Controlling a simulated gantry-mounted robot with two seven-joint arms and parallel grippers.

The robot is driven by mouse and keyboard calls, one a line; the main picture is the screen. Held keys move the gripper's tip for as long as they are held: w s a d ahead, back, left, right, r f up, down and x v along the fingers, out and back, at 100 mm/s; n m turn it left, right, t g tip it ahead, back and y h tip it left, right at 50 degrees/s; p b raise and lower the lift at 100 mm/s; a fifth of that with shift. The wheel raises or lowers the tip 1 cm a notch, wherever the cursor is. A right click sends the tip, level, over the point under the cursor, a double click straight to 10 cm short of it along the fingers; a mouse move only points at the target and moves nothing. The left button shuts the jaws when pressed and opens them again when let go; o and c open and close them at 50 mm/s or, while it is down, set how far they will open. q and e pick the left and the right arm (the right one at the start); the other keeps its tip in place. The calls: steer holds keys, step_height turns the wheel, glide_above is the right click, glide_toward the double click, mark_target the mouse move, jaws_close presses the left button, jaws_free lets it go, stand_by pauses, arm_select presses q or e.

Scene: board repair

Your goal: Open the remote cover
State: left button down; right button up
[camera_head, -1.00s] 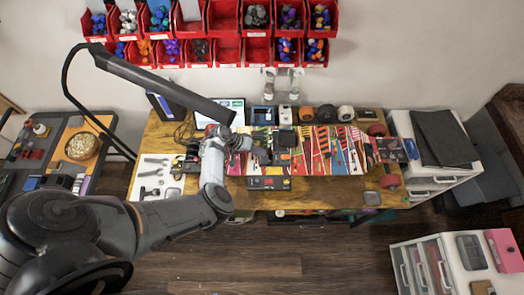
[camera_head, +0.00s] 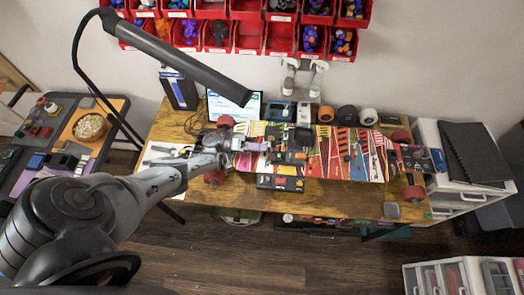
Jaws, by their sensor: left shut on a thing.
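My left arm comes in from the left, and its gripper (camera_head: 268,149) is over the left half of a colourful skateboard deck (camera_head: 345,165). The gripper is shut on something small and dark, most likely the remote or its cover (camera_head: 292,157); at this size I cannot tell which. The fingers hide part of it, and I cannot make out whether the cover is open. Another small dark device (camera_head: 302,136) lies on the deck just behind it. My right gripper is not in view.
The deck has red wheels (camera_head: 413,193) and lies on a wooden table (camera_head: 345,201). A dark box (camera_head: 280,183) is at its front edge. Rolls (camera_head: 347,116) and small boxes (camera_head: 281,112) stand behind. A lamp arm (camera_head: 175,55) hangs over the left. Bare tabletop shows at front right.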

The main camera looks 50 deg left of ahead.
arm_select(q)
steer(key=shift+f+h+b, duration=0.15)
steer(key=shift+h+b, duration=0.15)
steer(key=shift+b, duration=0.1)
steer(key=shift+s, duration=0.1)
steer(key=c, duration=1.1)
jaws_free()
steer(key=shift+a, duration=0.1)
steer(key=b+v, duration=0.1)
steer(key=v, duration=0.9)
steer(key=shift+s+a+f, duration=0.1)
steer(key=shift+s+f, duration=0.1)
steer(key=shift+s, duration=0.15)
